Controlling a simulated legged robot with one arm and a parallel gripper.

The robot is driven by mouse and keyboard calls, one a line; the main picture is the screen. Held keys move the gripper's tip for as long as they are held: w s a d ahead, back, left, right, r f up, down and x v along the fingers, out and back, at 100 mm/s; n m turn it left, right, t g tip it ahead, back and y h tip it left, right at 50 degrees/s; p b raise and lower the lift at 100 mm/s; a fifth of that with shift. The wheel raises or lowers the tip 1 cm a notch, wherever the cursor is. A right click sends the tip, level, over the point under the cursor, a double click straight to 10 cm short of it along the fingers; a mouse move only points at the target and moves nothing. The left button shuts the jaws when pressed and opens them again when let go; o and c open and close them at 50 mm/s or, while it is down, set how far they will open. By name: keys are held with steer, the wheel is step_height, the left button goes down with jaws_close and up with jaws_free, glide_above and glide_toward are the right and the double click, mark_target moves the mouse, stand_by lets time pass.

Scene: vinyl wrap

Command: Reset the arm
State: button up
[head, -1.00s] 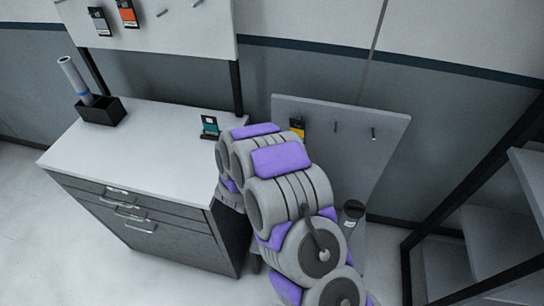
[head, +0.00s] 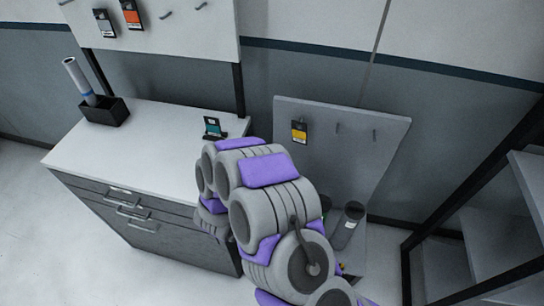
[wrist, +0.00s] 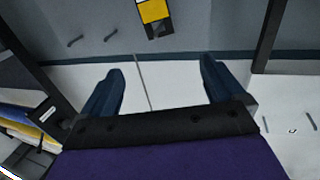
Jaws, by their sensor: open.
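My gripper (wrist: 160,88) is open and empty in the wrist view, its two dark fingers spread wide with only pale floor and wall between them. In the head view my grey and purple arm is folded over the right end of the workbench, and the gripper itself is hidden. A yellow and black packet (head: 299,131) hangs on the lower pegboard (head: 345,160). A yellow and black packet also shows at the top of the wrist view (wrist: 154,14), above the fingers and apart from them.
A white-topped workbench (head: 150,150) with drawers carries a black holder (head: 105,112) with a white roll (head: 78,78) and a teal item on a stand (head: 213,128). An orange packet (head: 131,14) hangs on the upper pegboard (head: 200,45). A dark-framed shelf (head: 480,215) stands at right.

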steer(key=w+a+r+g+y, duration=0.3)
steer(key=a+y, duration=0.4)
steer(key=y, duration=0.1)
steer(key=s+a+r+n+g+y, duration=0.3)
steer(key=s+r+n+g+y, duration=0.1)
steer(key=s+r+y, duration=0.3)
steer(key=s+d+r+g+h, duration=0.1)
steer(key=s+d+r+g, duration=0.1)
steer(key=s+d, duration=0.4)
steer(key=s+d+r+n+g+h, duration=0.1)
steer(key=s+d+g, duration=0.3)
steer(key=s, duration=1.2)
steer(key=s+d+r+n+g+h, duration=0.1)
steer(key=s+d+r+g+h, duration=0.1)
steer(key=s+d, duration=0.7)
steer(key=s+g+h, duration=0.1)
steer(key=s, duration=0.2)
steer(key=shift+d+r+g, duration=0.3)
steer(key=shift+g, duration=0.1)
